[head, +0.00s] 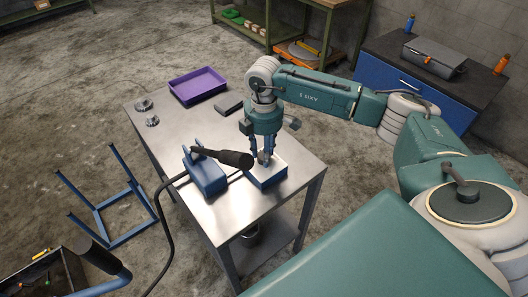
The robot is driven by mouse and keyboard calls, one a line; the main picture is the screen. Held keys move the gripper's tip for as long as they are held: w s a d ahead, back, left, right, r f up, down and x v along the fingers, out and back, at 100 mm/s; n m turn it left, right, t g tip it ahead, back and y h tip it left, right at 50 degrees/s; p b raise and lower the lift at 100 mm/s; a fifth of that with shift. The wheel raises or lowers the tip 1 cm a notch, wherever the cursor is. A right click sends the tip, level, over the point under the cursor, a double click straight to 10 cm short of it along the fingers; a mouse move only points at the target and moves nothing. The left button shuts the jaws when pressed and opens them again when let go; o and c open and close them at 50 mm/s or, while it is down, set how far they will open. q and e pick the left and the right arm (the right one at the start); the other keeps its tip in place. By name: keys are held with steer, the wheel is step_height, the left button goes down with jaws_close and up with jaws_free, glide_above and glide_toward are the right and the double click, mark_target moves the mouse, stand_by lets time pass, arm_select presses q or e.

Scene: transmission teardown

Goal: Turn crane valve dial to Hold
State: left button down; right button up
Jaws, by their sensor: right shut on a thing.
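The crane valve appears to be the blue box with a pale top (268,178) at the right edge of the metal table. My right gripper (263,158) points down from above onto its top. Its blue fingers are shut on a small grey part there, which I take to be the dial. The fingers cover most of the dial, so its pointer and any Hold mark cannot be read. My left gripper is not in view.
A blue block (206,175) with a black-gripped lever (235,158) stands close left of the valve; a black hose runs from it. The metal table (180,140) also holds a purple tray (198,86) and small metal parts (152,121). A blue frame (110,205) stands left.

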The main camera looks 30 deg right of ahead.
steer(key=shift+n, duration=0.3)
steer(key=n+b, duration=0.2)
steer(key=n, duration=0.1)
steer(key=shift+f+n, duration=0.1)
steer(key=shift+n, duration=0.2)
steer(key=n+b, duration=0.2)
steer(key=n, duration=0.2)
steer(key=shift+n, duration=0.3)
steer(key=n+b, duration=0.1)
steer(key=n, duration=0.3)
steer(key=shift+b, duration=0.4)
steer(key=shift+w+n+b, duration=0.1)
steer(key=shift+n+b, duration=0.65)
steer(key=shift+n, duration=1.75)
steer(key=shift+r, duration=0.2)
steer(key=o, duration=1.1)
steer(key=shift+o, duration=0.2)
